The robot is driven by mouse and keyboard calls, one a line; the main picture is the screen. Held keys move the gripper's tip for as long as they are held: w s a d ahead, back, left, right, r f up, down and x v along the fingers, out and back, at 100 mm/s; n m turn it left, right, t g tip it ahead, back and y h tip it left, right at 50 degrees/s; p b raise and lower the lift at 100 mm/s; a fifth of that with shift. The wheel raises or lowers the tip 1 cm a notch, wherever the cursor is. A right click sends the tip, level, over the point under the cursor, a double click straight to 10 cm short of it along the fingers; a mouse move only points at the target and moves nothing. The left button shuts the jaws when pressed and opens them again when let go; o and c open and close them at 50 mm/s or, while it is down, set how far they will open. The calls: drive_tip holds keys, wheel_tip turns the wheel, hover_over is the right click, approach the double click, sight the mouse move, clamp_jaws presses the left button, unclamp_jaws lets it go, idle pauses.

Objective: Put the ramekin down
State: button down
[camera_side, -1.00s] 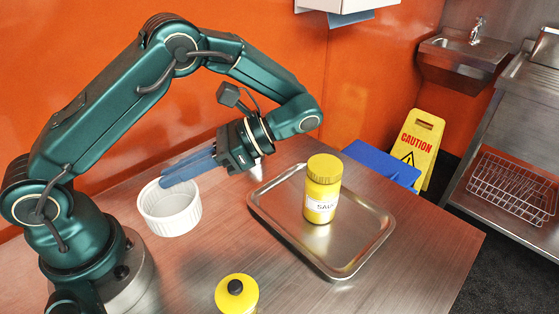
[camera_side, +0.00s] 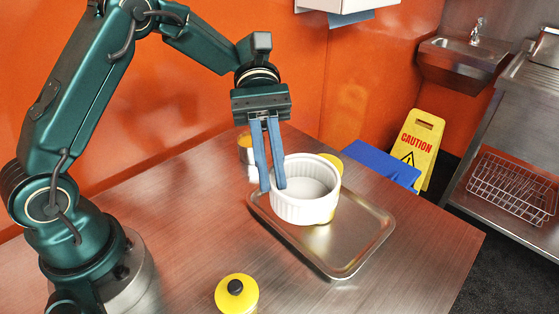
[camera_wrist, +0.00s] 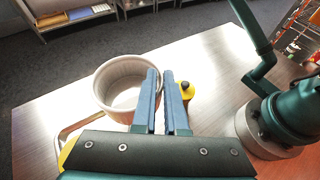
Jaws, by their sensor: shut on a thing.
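The white ribbed ramekin (camera_side: 300,207) is upright in the side view, over the metal tray (camera_side: 345,272). My gripper (camera_side: 272,188) points down, its blue fingers shut on the ramekin's near-left wall. The ramekin appears to be held above the tray; the gap under it is hard to judge. In the wrist view the ramekin (camera_wrist: 108,104) is at the left of the fingertips (camera_wrist: 160,76), and its inside looks empty. The yellow sauce jar (camera_side: 334,161) is mostly hidden behind the ramekin in the side view.
A yellow pot with a black knob (camera_side: 236,294) stands at the table's front. A caution sign (camera_side: 416,150) stands beyond the table.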

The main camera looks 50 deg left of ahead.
wheel_tip(320, 180, down, 2)
drive_tip(key=shift+f, duration=0.15)
drive_tip(key=x, duration=0.4)
drive_tip(key=w+f+x, duration=0.1)
drive_tip(key=x, duration=0.4)
drive_tip(key=w+f+x, duration=0.1)
drive_tip(key=x, duration=0.3)
drive_tip(key=shift+d+f, duration=0.15)
drive_tip(key=shift+d, duration=0.25)
drive_tip(key=shift+f, duration=2.05)
drive_tip(key=c, duration=0.9)
unclamp_jaws()
drive_tip(key=shift+c, duration=0.2)
